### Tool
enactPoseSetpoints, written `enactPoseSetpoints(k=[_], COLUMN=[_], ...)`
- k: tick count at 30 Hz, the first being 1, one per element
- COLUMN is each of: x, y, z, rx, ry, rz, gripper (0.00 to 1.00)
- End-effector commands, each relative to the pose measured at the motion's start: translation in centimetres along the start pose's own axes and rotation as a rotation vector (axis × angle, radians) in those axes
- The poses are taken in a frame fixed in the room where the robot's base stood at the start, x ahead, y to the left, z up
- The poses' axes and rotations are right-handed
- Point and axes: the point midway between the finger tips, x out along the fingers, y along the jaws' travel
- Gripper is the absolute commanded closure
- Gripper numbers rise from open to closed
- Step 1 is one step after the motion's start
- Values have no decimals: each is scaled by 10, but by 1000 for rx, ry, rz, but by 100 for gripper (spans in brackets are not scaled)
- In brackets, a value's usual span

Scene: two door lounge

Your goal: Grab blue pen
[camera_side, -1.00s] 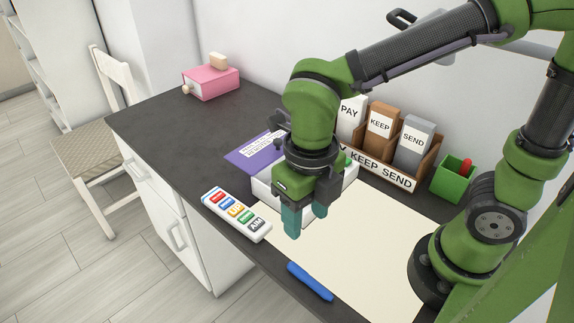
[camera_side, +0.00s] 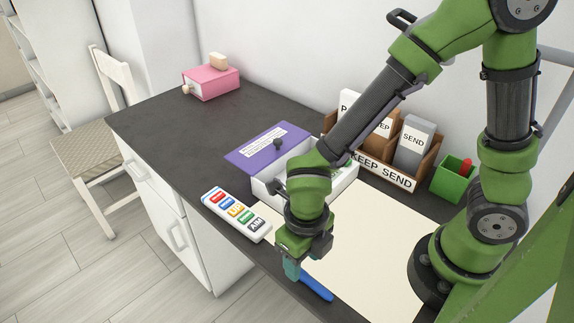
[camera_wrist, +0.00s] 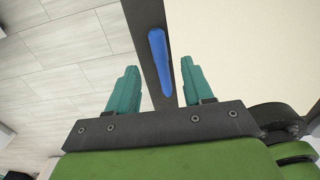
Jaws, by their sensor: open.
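The blue pen (camera_side: 316,288) lies on the dark strip of desk along the front edge, beside the cream mat. My gripper (camera_side: 292,268) is low over the pen's left end in the side view and hides that end. In the wrist view the pen (camera_wrist: 159,62) runs lengthwise between my two teal fingers (camera_wrist: 158,90), closer to the right finger. The fingers are apart with nothing held between them. I cannot tell how far the fingertips are above the desk.
A white labelled strip with coloured keys (camera_side: 237,215) lies left of my gripper. Behind it stand a white box (camera_side: 264,190) with a purple lid (camera_side: 250,153), a brown sorter (camera_side: 370,172) and a green cup (camera_side: 452,182). A pink box (camera_side: 212,84) is far off. The cream mat (camera_side: 370,245) is clear.

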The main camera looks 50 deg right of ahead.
Motion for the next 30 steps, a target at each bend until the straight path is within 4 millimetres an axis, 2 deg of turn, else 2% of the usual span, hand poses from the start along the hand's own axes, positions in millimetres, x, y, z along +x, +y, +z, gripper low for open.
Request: enactPoseSetpoints(k=[3,6,10,16,26,30], x=[21,33,40,40,39,39], y=[-1,-1,-1,-1,-1,-1], z=[0,1,1,2,2,2], rx=[-4,-3,-2,0,0,0], ry=[7,5,2,1,1,1], rz=[-3,-3,-1,-1,-1,-1], gripper=[49,49,49,49,100,100])
